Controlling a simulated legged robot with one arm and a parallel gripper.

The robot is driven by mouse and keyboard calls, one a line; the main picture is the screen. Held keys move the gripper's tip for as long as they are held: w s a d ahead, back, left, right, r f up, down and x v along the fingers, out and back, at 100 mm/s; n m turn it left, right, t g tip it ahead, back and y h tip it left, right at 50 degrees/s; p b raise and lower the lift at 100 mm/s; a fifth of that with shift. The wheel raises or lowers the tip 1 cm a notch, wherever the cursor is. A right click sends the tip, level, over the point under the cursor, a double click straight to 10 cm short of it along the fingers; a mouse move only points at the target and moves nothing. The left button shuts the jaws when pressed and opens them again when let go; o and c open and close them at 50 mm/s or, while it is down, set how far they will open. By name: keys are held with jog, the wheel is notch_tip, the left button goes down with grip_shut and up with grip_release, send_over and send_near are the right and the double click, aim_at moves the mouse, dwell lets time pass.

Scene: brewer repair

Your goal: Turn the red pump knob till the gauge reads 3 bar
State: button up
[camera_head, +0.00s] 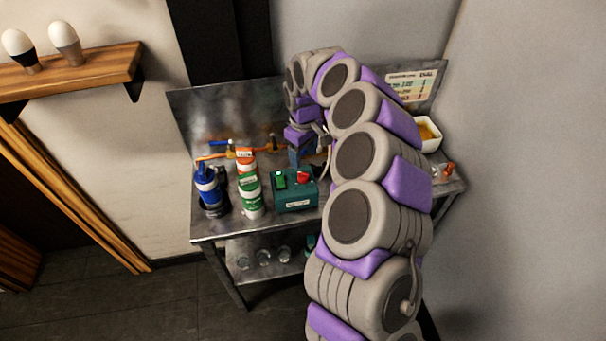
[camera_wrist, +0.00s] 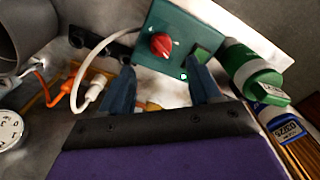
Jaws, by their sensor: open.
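The red pump knob (camera_wrist: 161,45) sits on the face of a teal box (camera_wrist: 146,60) in the wrist view. The knob (camera_head: 303,177) and box (camera_head: 296,203) also show in the head view, near the bench's front. My gripper (camera_wrist: 159,72) is open and empty. Its two dark fingers point toward the box, one to each side of the knob in the picture, and seem apart from it. A white round dial (camera_wrist: 10,130), perhaps the gauge, is cut off at the left edge; its reading is too small to tell.
A green square switch (camera_wrist: 200,54) is beside the knob. A white cable (camera_wrist: 83,65) curves near the fingers. A white tray (camera_head: 430,140) is at the bench's right.

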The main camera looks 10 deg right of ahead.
aim_at(303, 173)
notch_tip(303, 173, down, 8)
jog(key=shift+r+b, duration=0.1)
jog(key=shift+b, duration=0.55)
jog(key=c, duration=1)
jog(key=shift+c, duration=0.2)
